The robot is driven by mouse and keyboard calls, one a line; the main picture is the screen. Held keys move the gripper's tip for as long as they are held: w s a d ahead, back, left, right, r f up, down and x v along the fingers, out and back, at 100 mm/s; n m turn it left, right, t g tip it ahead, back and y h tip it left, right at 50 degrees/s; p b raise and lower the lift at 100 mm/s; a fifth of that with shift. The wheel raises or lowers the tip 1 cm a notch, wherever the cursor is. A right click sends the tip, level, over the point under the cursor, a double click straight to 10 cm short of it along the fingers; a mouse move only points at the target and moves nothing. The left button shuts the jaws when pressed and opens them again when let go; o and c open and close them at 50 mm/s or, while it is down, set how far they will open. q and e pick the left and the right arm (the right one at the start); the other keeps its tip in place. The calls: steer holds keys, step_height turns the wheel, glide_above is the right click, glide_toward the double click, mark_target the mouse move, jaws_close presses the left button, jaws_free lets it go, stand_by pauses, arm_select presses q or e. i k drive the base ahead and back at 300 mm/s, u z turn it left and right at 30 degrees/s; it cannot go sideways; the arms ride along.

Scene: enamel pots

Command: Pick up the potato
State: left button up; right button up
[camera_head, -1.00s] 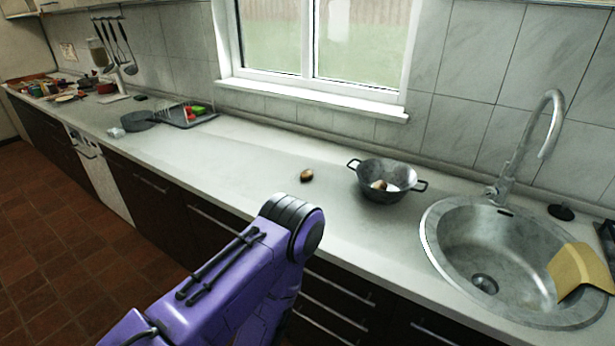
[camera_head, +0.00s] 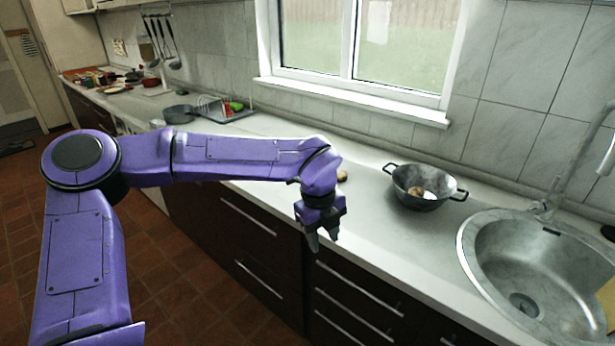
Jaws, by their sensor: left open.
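A small brown potato (camera_head: 342,176) lies on the counter, partly hidden behind the wrist of my left arm. My left gripper (camera_head: 322,243) points down in front of the counter's front edge, nearer to me than the potato and apart from it. It is open and empty. A grey two-handled colander (camera_head: 408,199) stands to the right of the potato, with a brownish item and a white item inside. My right gripper is not in view.
A round steel sink (camera_head: 475,262) with a tap (camera_head: 590,160) is at the right. A pan (camera_head: 180,114) and a dish rack (camera_head: 222,113) stand farther left on the counter (camera_head: 385,240). A window sill (camera_head: 350,100) runs behind. Drawers with handles line the front.

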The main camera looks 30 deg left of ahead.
mark_target(342, 176)
steer(key=u, duration=2.15)
steer(key=i, duration=1.55)
steer(key=z, duration=2.8)
steer(key=i, duration=0.5)
steer(key=z, duration=0.05)
